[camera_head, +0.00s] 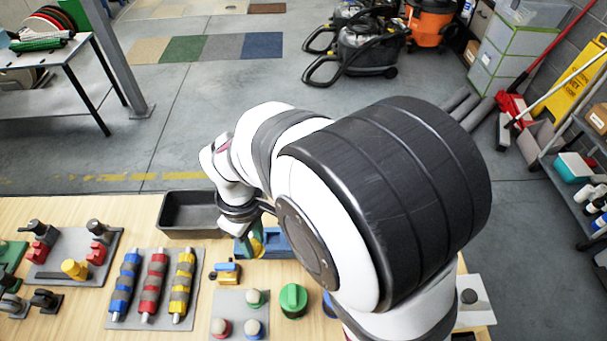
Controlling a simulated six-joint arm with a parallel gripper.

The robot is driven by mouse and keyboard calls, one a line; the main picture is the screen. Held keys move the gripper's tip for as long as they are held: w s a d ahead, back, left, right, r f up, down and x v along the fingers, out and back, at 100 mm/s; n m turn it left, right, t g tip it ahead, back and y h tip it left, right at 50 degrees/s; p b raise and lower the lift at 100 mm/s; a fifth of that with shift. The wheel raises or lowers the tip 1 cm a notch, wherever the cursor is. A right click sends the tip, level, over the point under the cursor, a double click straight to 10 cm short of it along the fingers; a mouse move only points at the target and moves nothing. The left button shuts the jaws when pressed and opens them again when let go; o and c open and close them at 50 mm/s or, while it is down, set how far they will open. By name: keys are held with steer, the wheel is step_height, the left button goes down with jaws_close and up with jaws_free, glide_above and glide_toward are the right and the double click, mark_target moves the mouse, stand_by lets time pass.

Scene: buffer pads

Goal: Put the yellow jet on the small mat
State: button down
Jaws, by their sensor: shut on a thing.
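My gripper (256,236) points down at the near side of the black bin, by the blue tray (282,243). It is shut on a small yellow and green thing (257,245), which looks like the yellow jet; the fingers and arm hide part of it. Grey mats lie on the table: one under several round knobs (232,299), and a small light one at the right (483,315) with a dark round piece on it. I cannot tell which is the small mat. My arm covers much of the table's right side.
A black bin (178,229) stands at the table's far edge. A blue and yellow fitting (228,267) and a green knob (293,299) lie near the gripper. Blue, red and yellow striped rollers (153,285) and a mat of red and yellow parts (110,272) fill the left.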

steer(key=s+a+f, duration=0.3)
steer(key=s+a, duration=0.4)
steer(key=a, duration=0.1)
steer(key=shift+w+d+f, duration=0.1)
steer(key=shift+d+f, duration=0.05)
steer(key=shift+f, duration=1.1)
steer(key=shift+w+d+f, duration=0.1)
steer(key=shift+f, duration=1.1)
steer(key=shift+f, duration=1.15)
steer(key=c, duration=0.6)
jaws_free()
steer(key=shift+o, duration=0.2)
steer(key=shift+r, duration=0.1)
